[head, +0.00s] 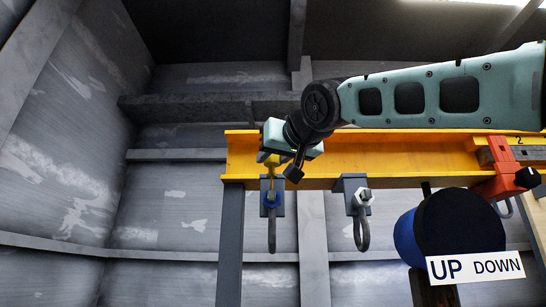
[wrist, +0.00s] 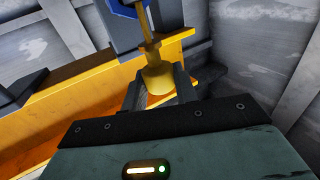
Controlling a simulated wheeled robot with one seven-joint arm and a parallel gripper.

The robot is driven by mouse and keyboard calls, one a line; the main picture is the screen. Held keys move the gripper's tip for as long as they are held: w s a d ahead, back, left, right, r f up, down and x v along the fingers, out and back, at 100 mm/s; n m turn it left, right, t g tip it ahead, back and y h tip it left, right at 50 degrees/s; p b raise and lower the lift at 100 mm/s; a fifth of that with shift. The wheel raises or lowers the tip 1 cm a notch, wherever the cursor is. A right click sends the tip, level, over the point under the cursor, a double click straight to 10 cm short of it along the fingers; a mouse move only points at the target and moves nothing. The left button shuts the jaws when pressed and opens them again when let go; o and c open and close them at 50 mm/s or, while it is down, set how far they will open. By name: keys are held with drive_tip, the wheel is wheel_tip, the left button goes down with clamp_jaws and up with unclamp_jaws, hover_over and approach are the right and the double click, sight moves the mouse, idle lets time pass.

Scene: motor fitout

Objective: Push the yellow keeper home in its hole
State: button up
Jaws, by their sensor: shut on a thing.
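The yellow keeper (wrist: 159,79) has a thick round head and a thinner stem. In the wrist view its head sits between the two dark fingers of my gripper (wrist: 160,88), which is shut on it. The stem runs up to a blue nut (wrist: 150,7), cut off by the frame's top edge. In the head view my gripper (head: 275,157) hangs over the left end of the beam, with the keeper (head: 270,184) below it, reaching down to the blue nut (head: 272,200) on a grey bracket with a hook. The hole and the keeper's tip cannot be made out.
A yellow beam (head: 380,173) runs right on a grey post (head: 230,240). A second hook bracket (head: 352,184) with a pale nut stands to the right. An orange-red clamp (head: 494,180) and a dark round part with an UP/DOWN sign (head: 475,267) are farther right.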

sight(273, 171)
drive_tip(key=shift+f+b, duration=1.55)
drive_tip(key=shift+f, duration=0.1)
drive_tip(key=o, duration=1)
drive_tip(key=shift+r, duration=0.1)
drive_tip(key=b+v, duration=0.7)
drive_tip(key=v, duration=1)
drive_tip(key=shift+s+d, duration=0.15)
drive_tip(key=shift+s, duration=0.05)
